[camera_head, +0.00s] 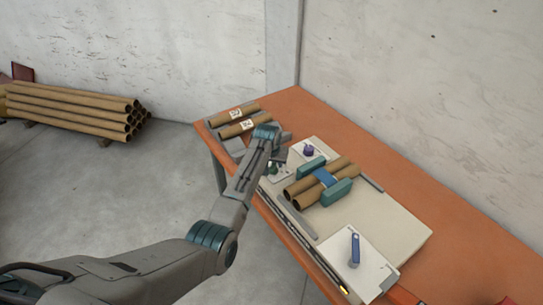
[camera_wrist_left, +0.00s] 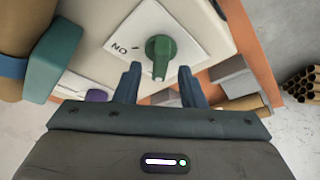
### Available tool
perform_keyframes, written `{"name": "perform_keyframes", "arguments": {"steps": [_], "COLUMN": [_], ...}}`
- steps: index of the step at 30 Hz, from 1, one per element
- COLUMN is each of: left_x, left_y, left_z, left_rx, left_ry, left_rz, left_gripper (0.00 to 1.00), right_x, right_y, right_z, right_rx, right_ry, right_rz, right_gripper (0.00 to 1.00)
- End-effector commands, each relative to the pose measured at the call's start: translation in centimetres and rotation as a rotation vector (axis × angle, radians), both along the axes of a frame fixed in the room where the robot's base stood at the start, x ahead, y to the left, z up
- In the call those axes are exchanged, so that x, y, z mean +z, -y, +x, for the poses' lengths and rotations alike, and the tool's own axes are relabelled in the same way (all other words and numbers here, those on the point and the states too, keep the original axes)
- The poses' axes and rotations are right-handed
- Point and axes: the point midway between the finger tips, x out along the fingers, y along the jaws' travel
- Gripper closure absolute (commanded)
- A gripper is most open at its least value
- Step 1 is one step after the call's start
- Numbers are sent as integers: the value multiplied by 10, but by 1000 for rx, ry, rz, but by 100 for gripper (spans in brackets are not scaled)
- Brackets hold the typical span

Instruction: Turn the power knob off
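The green knob (camera_wrist_left: 160,50) sits on a white plate (camera_wrist_left: 178,17) in the left wrist view, its grip pointing down in the picture. Upside-down lettering that seems to read ON shows left of the knob. The right gripper is not in view.
The machine (camera_head: 385,220) stands on an orange table (camera_head: 455,215). It carries two brown tubes (camera_head: 300,190) with teal blocks, a purple knob (camera_head: 308,150) and a blue lever (camera_head: 354,250). Labelled tubes (camera_head: 237,127) lie at the table's far end. Stacked tubes (camera_head: 75,110) rest on the floor.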

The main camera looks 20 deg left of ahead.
Motion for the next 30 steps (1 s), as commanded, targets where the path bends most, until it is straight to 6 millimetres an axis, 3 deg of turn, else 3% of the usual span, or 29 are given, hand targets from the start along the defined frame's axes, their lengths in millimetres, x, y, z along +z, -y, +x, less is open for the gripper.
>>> {"name": "perform_keyframes", "arguments": {"steps": [15, 21, 30], "left_x": [76, 89, 91], "left_y": [2, 2, 2], "left_z": [-32, -37, -37], "left_rx": [0, 0, 0], "left_ry": [4, 3, 2], "left_rz": [0, 0, 0], "left_gripper": [64, 64, 64], "right_x": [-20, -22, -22], "right_y": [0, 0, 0], "right_z": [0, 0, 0], "right_rx": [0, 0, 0], "right_ry": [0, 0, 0], "right_rz": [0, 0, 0], "right_gripper": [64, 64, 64]}}
